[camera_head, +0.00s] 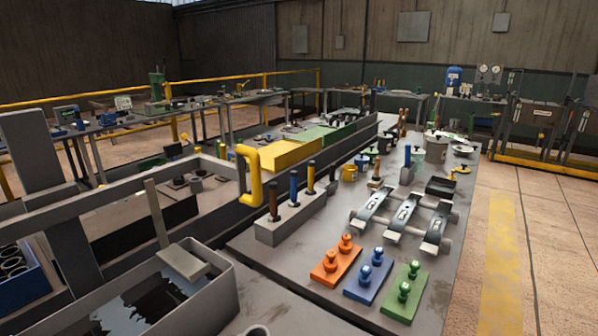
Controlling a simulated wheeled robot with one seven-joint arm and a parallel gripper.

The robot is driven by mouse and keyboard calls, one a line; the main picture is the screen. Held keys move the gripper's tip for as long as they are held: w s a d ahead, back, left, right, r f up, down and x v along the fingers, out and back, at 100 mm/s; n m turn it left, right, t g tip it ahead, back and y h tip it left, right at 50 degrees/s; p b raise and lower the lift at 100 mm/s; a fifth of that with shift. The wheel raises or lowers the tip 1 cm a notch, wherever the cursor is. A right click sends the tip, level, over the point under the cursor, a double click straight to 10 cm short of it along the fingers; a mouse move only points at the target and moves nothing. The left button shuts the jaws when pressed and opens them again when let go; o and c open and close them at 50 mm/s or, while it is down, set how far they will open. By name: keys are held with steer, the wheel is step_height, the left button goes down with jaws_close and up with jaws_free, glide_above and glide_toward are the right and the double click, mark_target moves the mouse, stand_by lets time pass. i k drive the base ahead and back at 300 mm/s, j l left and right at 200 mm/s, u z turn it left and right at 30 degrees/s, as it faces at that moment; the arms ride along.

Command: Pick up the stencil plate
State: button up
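I cannot tell for certain which thing is the stencil plate. A small pale upright plate with dark markings (123,102) stands on the far left bench, too small to read. Several flat grey metal pieces with cut-outs (405,212) lie side by side across a rack with rounded ends on the near bench (300,250). My gripper is not in view.
Orange (335,262), blue (369,278) and green (404,293) knobbed blocks sit in front of the rack. A holder with upright handled tools (290,218) stands left of it. A yellow handle (248,175) rises further left. Open floor (545,235) lies right.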

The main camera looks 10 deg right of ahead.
mark_target(450, 177)
steer(key=i+l+u, duration=0.2)
steer(key=l, duration=0.2)
steer(key=i+l+u, duration=0.2)
steer(key=l, duration=0.15)
steer(key=l+u, duration=0.2)
steer(key=l, duration=0.2)
steer(key=i+l, duration=0.15)
steer(key=l, duration=0.4)
steer(key=i+l+u, duration=0.1)
steer(key=l, duration=0.45)
steer(key=i+l+u, duration=0.1)
steer(key=l, duration=0.45)
steer(key=i+l, duration=0.1)
steer(key=l, duration=0.45)
steer(key=i+l+u, duration=0.1)
steer(key=l, duration=0.45)
steer(key=i+l, duration=0.1)
steer(key=l, duration=1.05)
steer(key=i+l, duration=0.15)
steer(key=l, duration=0.4)
